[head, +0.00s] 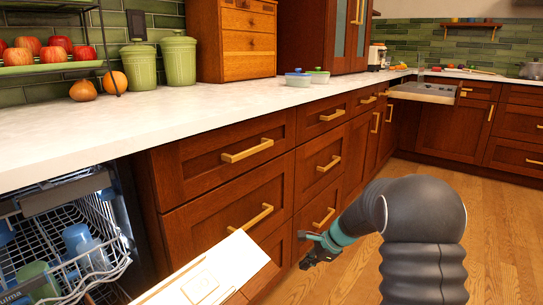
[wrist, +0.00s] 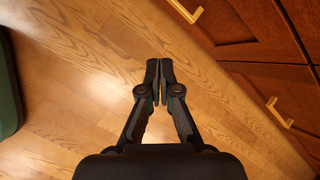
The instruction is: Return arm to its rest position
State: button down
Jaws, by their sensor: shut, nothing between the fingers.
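My gripper (head: 318,250) hangs at the end of my dark grey arm in the head view, low and in front of the wooden drawer fronts. It points to the left and down, apart from the cabinet. In the wrist view its two black fingers (wrist: 159,82) are shut with their tips together and nothing between them. Bare wooden floor (wrist: 70,90) lies behind the fingers there.
An open dishwasher holds a rack (head: 85,262) with cups at lower left; its pale door (head: 205,284) reaches out towards my gripper. Drawer handles (head: 247,151) stick out of the cabinet. A drawer (head: 422,92) stands open at the far corner. The floor (head: 500,215) at right is clear.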

jog(key=s+d+r+n+t+h+p, duration=0.1)
jog(key=s+r+n+h, duration=0.1)
jog(key=s+r+n, duration=0.3)
jog(key=s+d+r+n+t+h+p, duration=0.1)
jog(key=s+r+n, duration=0.5)
jog(key=s, duration=1.3)
jog(key=s+d+r+n+t+h+p, duration=0.1)
jog(key=s+r+n, duration=0.4)
jog(key=s+r, duration=0.7)
jog(key=shift+s+d+r+n+h+p, duration=0.3)
jog(key=shift+s+d+h+p, duration=0.1)
jog(key=shift+d+h+p, duration=0.55)
jog(key=shift+a, duration=0.1)
